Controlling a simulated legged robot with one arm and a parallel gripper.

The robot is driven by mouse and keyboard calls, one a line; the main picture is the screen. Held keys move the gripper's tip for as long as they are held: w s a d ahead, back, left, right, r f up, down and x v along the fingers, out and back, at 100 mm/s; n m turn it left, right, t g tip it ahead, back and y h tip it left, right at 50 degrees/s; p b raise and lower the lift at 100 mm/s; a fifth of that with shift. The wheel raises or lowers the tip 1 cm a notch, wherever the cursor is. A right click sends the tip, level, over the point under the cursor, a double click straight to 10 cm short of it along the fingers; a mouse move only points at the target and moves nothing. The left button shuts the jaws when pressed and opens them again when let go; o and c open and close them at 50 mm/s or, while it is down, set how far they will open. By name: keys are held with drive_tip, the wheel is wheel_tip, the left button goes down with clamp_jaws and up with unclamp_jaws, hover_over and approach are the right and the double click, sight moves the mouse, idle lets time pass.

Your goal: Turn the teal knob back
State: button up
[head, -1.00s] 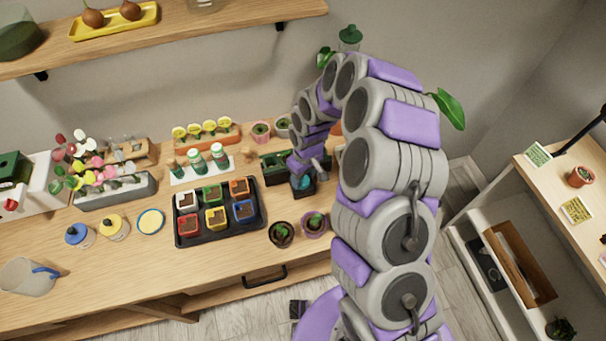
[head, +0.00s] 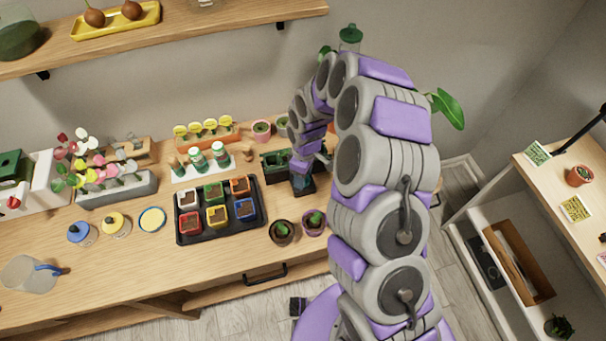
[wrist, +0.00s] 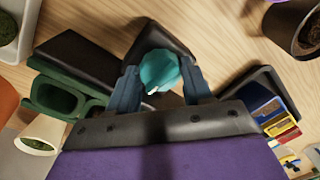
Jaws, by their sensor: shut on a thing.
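The teal knob (wrist: 158,71) shows in the wrist view, round with a short white mark on its face. It sits on a dark base (wrist: 160,38) on the wooden table; the base also shows in the head view (head: 303,187). My gripper (wrist: 160,82) has its two blue-grey fingers on either side of the knob and is shut on it. In the head view my gripper (head: 302,180) reaches down onto the dark base and hides the knob.
A green-and-black holder (head: 276,165) stands just left of the base. A black tray (head: 178,228) with several coloured pots lies further left. Two potted seedlings, one dark (head: 281,232) and one purple (head: 314,223), stand in front, near the table edge.

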drive_tip(key=o, duration=0.8)
drive_tip(key=shift+c, duration=0.2)
drive_tip(key=shift+w, duration=0.1)
wheel_tip(320, 180, up, 17)
drive_tip(key=w+p, duration=0.1)
drive_tip(key=p, duration=0.4)
drive_tip(key=shift+w+d, duration=0.2)
drive_tip(key=shift+d, duration=0.05)
